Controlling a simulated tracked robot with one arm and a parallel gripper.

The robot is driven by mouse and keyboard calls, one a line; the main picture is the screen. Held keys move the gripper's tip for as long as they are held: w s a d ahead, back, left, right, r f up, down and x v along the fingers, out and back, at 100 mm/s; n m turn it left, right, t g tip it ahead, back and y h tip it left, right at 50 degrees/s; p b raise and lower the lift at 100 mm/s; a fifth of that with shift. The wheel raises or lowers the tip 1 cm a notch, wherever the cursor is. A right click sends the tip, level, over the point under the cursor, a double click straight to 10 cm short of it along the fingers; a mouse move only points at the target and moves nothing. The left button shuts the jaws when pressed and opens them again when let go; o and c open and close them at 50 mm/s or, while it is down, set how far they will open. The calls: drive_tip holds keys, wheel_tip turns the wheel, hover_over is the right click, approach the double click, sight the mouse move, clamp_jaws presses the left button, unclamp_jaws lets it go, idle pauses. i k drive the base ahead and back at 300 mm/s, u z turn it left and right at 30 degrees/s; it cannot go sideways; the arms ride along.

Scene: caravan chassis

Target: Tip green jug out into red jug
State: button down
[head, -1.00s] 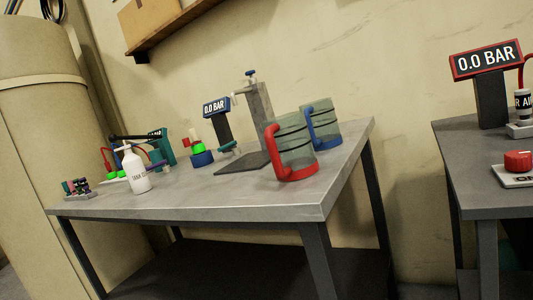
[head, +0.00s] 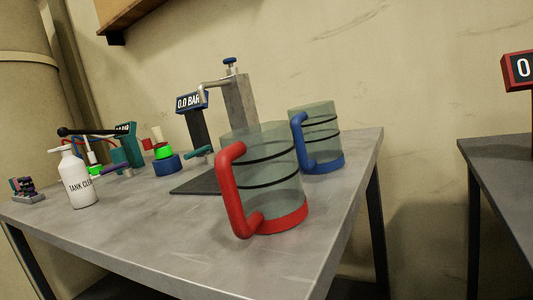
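The red jug (head: 278,190) stands upright on the grey table, near its right end. It has a clear body with dark bands, a red base and a red handle towards the left. I see no liquid in it. No green jug can be made out in the head view. A similar clear jug with a blue base and handle, the blue jug (head: 322,145), stands upright behind the red jug to the right. My gripper is not in view.
The grey table (head: 150,235) has free room at its front. A tap stand (head: 240,100) and a "0.0 BAR" display (head: 188,102) stand behind the red jug. A white bottle (head: 76,180) and small fittings sit left. Another table (head: 500,165) is at right, across a gap.

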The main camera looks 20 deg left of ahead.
sight(258, 167)
drive_tip(key=z, duration=0.15)
drive_tip(key=i, duration=1.1)
drive_tip(key=z, duration=0.25)
